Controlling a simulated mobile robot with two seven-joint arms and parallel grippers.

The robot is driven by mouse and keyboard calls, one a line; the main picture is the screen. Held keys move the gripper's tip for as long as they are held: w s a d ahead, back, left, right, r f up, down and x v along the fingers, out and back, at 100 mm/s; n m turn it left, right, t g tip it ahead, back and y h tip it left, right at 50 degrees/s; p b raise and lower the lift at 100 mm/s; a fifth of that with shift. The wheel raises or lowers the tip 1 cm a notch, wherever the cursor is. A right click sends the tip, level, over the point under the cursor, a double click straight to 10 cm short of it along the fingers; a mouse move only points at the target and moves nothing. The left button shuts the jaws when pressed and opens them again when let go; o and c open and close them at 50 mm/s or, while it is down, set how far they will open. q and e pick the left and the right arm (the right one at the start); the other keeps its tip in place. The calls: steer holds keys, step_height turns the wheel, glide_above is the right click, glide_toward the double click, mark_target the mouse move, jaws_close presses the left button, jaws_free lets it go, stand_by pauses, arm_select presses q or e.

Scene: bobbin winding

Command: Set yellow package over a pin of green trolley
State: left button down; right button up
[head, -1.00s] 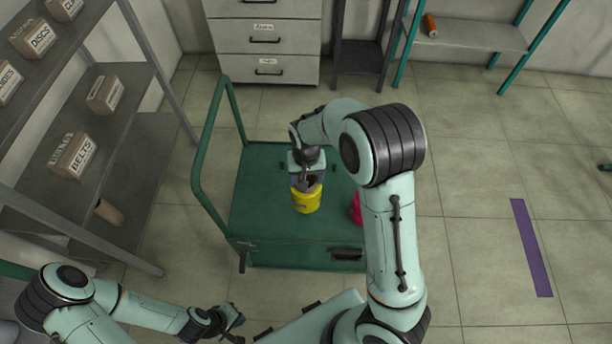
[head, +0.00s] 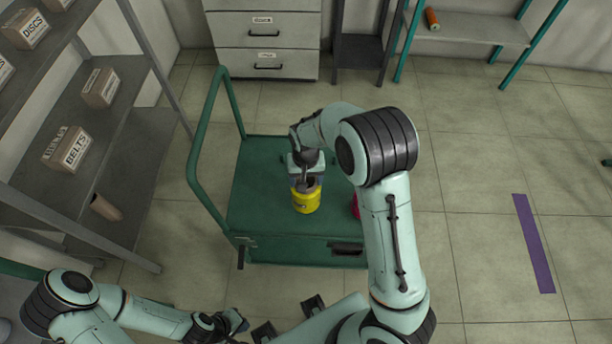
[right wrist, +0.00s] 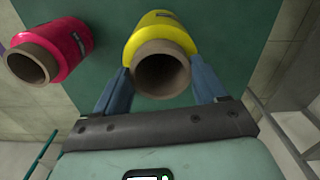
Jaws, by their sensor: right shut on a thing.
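The yellow package (head: 306,199) is a spool with a brown hollow core, over the green trolley (head: 265,215). My right gripper (head: 306,176) is shut on it from above. In the right wrist view the blue fingers (right wrist: 160,80) lie on either side of the yellow package (right wrist: 158,27), with its open core facing the camera. I cannot tell whether it touches the deck. No pin shows; any pin beneath it is hidden. My left gripper (head: 236,324) is at the bottom of the head view, away from the trolley; its jaws are unclear.
A red package (right wrist: 55,47) stands on the trolley beside the yellow one, mostly hidden by my right arm in the head view (head: 356,207). The trolley's handle (head: 196,140) rises at its left. A grey shelf (head: 140,165) with boxes stands left; drawers (head: 262,65) stand behind.

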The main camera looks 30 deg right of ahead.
arm_select(q)
steer(key=shift+s+f, duration=0.35)
steer(key=shift+f, duration=0.1)
arm_select(e)
steer(key=shift+f, duration=0.65)
